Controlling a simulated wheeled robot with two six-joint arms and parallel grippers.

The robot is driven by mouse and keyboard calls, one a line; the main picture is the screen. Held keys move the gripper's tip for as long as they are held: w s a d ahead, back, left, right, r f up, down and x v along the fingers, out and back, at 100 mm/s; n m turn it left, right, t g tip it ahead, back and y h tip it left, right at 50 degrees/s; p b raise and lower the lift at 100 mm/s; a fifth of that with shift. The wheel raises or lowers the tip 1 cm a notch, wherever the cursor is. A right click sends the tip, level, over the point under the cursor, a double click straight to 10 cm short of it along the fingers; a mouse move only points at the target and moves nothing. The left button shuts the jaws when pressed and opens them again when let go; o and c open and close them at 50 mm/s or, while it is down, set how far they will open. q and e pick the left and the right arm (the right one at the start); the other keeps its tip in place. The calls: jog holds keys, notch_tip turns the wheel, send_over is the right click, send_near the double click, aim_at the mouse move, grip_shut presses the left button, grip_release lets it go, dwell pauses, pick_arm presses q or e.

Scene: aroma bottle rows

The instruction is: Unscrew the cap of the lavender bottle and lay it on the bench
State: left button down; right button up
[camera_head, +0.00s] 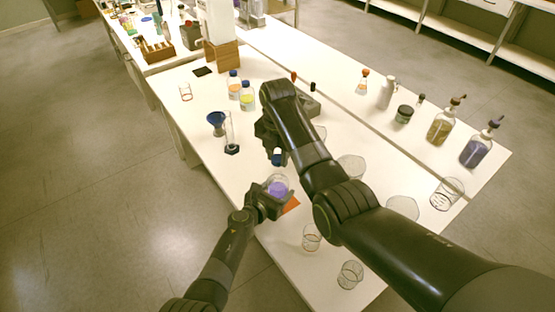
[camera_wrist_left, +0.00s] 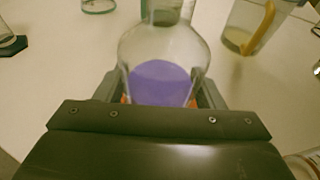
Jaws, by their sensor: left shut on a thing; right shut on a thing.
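The lavender bottle (camera_head: 277,188) is a clear round flask with purple liquid. My left gripper (camera_head: 270,201) is shut on its body near the bench's front left edge. In the left wrist view the bottle (camera_wrist_left: 160,80) stands upright between the jaws, and its top is cut off by the frame. A blue cap (camera_head: 278,154) shows just above the bottle, at my right gripper (camera_head: 275,148). The right gripper is shut on the cap; my right arm partly hides its fingers. I cannot tell whether the cap touches the bottle's neck.
The white bench (camera_head: 225,182) has free room left of the bottle. A blue funnel (camera_head: 216,119) and a glass cylinder (camera_head: 230,132) stand behind. Two blue-capped bottles are farther back. Empty beakers (camera_head: 311,238) stand at front right.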

pick_arm(q)
jog(key=shift+c, duration=1.3)
grip_release()
jog(key=shift+s, duration=0.1)
